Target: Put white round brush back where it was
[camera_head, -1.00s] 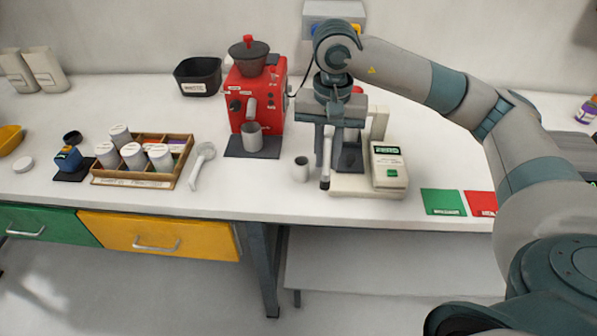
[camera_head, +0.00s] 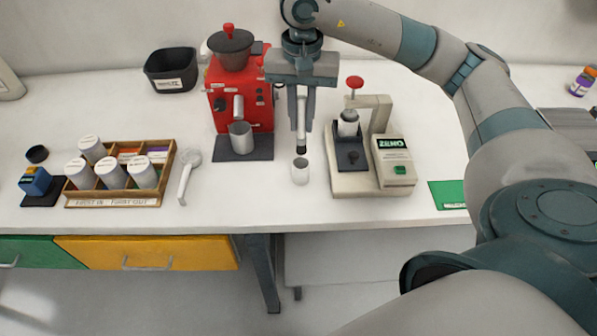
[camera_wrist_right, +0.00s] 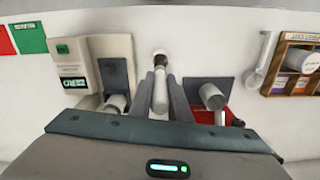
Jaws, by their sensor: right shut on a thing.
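My right gripper (camera_head: 302,112) is shut on the white round brush (camera_head: 301,118), a slim white handle with a dark tip pointing down. The brush hangs upright between the fingers, and it also shows in the right wrist view (camera_wrist_right: 160,92). Directly below the dark tip stands a small white cup (camera_head: 300,172) on the counter. In the head view the tip is just above or at the cup's rim; in the wrist view the tip overlaps the cup's opening (camera_wrist_right: 159,54). I cannot tell whether they touch. My left gripper is not in view.
A red coffee machine (camera_head: 240,95) stands left of the gripper. A wooden tray (camera_head: 112,201) of white canisters and a white scoop (camera_head: 188,172) lie farther left. The counter front is clear.

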